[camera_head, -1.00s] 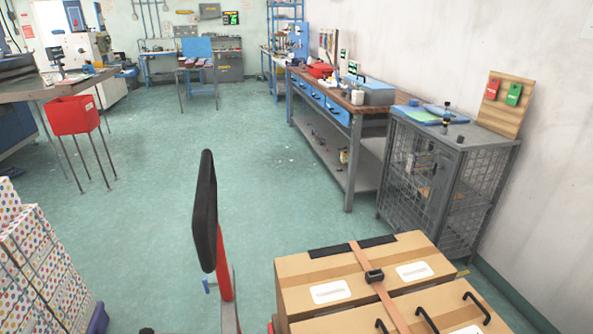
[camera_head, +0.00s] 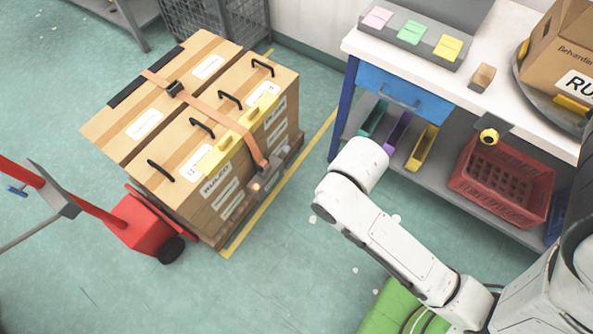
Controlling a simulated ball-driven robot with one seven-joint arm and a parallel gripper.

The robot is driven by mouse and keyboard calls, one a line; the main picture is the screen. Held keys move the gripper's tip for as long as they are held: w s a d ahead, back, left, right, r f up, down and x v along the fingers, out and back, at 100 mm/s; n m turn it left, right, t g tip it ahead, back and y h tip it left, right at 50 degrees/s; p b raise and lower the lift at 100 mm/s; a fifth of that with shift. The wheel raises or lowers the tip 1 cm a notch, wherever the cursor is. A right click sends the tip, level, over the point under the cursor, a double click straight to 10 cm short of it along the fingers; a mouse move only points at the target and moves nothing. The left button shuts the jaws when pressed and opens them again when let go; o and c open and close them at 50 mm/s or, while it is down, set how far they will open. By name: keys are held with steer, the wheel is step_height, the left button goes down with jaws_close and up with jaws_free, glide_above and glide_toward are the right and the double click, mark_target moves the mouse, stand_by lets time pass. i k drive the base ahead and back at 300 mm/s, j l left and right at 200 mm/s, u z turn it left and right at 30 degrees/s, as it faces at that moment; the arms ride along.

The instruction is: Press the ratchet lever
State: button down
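A stack of cardboard boxes (camera_head: 143,124) stands on a pallet on the floor at the left of the view. An orange strap (camera_head: 215,113) runs over the boxes and down their near right side. No gripper fingers show.
A red pallet jack (camera_head: 137,228) stands against the boxes at lower left. A white-topped workbench (camera_head: 400,62) with a blue drawer and coloured bins is at upper right. A red crate (camera_head: 503,181) sits on its lower shelf. Green floor is clear between boxes and arm.

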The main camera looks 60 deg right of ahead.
mark_target(256, 187)
steer(key=k+l, duration=0.35)
steer(key=k, duration=0.15)
steer(key=k+l, duration=0.35)
steer(key=k, duration=0.15)
steer(key=k+l, duration=0.35)
steer(key=i+j+u, duration=0.15)
steer(key=i+u, duration=0.15)
steer(key=i, duration=0.55)
steer(key=i+l+u, duration=0.1)
steer(key=i+u, duration=0.2)
steer(key=i, duration=0.55)
